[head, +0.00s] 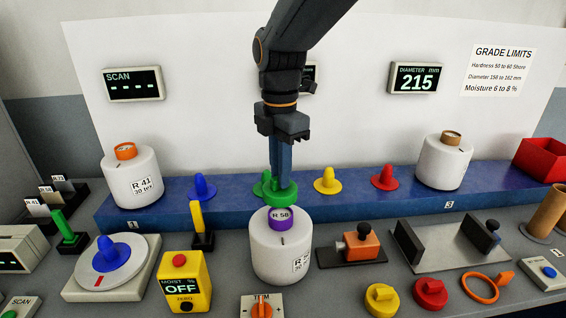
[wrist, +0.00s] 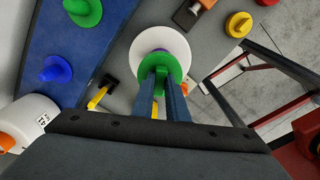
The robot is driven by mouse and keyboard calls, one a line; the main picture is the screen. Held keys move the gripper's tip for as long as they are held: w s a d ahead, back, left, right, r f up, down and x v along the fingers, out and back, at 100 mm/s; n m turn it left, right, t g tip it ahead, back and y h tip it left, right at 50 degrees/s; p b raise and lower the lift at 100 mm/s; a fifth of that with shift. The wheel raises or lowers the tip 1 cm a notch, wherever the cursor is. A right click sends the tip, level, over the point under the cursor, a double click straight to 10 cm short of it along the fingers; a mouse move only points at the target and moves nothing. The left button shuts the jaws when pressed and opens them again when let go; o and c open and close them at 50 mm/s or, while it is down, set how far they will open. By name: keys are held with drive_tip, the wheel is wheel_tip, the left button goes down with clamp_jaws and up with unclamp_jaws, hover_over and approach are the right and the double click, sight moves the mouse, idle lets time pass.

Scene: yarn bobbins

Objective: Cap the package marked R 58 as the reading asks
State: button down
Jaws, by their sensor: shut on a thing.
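The package marked R 58 (head: 281,253) is a white bobbin with a purple core (head: 282,219), upright on the grey bench in front of the blue ledge. My gripper (head: 280,184) is shut on a green cap (head: 281,197), held level at the top of that package. In the wrist view the green cap (wrist: 178,66) covers much of the white package (wrist: 150,40), with a little purple showing. I cannot tell whether cap and core touch. Other caps stand on the ledge: blue (head: 202,188), green (head: 262,186), yellow (head: 327,181) and red (head: 384,178).
The diameter display (head: 417,78) reads 215; the scan display (head: 133,84) shows dashes. Another display is hidden behind my arm. The grade sheet (head: 497,71) lists hardness, diameter and moisture limits. The yellow moisture meter (head: 186,283) reads OFF. An orange-block fixture (head: 357,246) stands right of the package.

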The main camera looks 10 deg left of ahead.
idle(0.4)
drive_tip(key=shift+f+b, duration=0.4)
drive_tip(key=shift+f, duration=1.2)
